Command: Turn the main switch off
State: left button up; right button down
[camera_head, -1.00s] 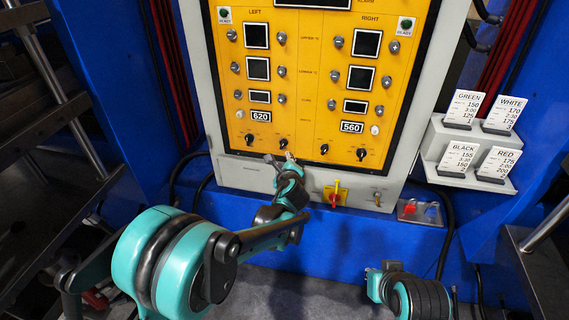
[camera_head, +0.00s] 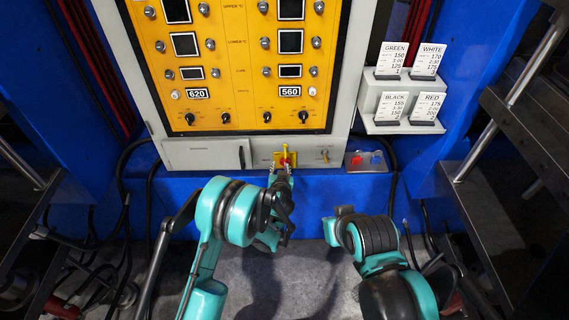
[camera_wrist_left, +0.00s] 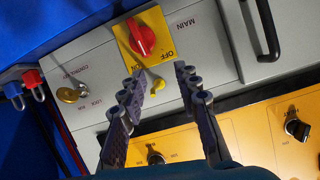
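The main switch is a red knob (camera_wrist_left: 141,40) on a yellow plate marked OFF, with MAIN printed beside it. In the head view the knob (camera_head: 287,161) is low on the grey cabinet, partly behind my left gripper (camera_head: 281,176). In the left wrist view my left gripper (camera_wrist_left: 161,72) is open, with fingers apart and nothing held. A small yellow tab (camera_wrist_left: 157,86) shows between the fingers; the red knob is just beyond the fingertips. My right gripper (camera_head: 338,216) is low in front of the cabinet, and its fingers are not clear.
A yellow control panel (camera_head: 235,90) with knobs and displays is above the switch. A brass lock (camera_wrist_left: 70,94) and red and blue padlocks (camera_wrist_left: 20,84) are beside it. A black handle (camera_wrist_left: 262,28) is on the other side. A card holder (camera_head: 400,105) hangs at right.

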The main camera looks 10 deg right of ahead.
pick_arm(q)
jog(key=w+d+f+n+b, duration=0.2)
jog(key=w+f, duration=0.3)
jog(key=w, duration=0.1)
jog(key=shift+d+f+n+h, duration=0.15)
jog(key=shift+d+n+h, duration=0.15)
jog(key=shift+d, duration=0.1)
grip_shut()
